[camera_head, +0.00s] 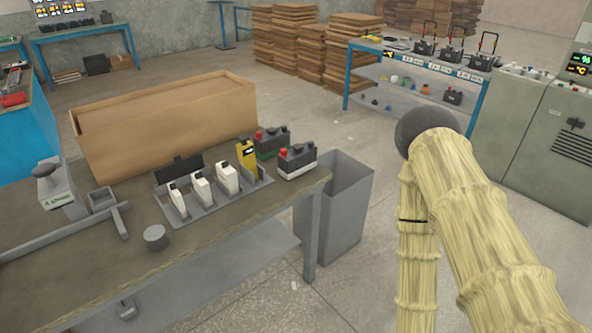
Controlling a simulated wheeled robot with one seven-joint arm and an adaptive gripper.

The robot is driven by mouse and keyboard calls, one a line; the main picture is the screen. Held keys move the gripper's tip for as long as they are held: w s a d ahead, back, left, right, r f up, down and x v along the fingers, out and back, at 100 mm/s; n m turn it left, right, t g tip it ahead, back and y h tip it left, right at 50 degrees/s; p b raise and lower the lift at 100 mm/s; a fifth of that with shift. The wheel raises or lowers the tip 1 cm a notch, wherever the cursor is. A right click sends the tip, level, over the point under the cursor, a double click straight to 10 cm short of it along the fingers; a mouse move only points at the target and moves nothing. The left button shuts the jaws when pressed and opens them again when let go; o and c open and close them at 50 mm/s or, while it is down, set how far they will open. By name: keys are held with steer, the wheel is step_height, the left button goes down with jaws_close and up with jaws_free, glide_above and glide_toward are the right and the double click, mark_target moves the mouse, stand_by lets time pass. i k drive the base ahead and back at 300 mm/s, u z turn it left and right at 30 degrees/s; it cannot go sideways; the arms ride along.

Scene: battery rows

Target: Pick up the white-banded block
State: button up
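The white-banded block (297,161) is a dark grey battery block with a white band along its bottom and a red cap on its top left. It stands upright at the right end of the workbench (205,244), close to the bench's right edge. A similar block with a green band (270,143) stands just behind it to the left. My arm, in a pale yellow sleeve, is at the right, apart from the bench and the block. My gripper is not in view.
A grey bin (345,205) stands on the floor against the bench's right end. A large cardboard box (165,125) lies behind. A blue-framed shelf (408,97) stands farther back.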

mark_target(292, 163)
steer(key=u, duration=1.1)
steer(key=i, duration=1)
steer(key=z, duration=1)
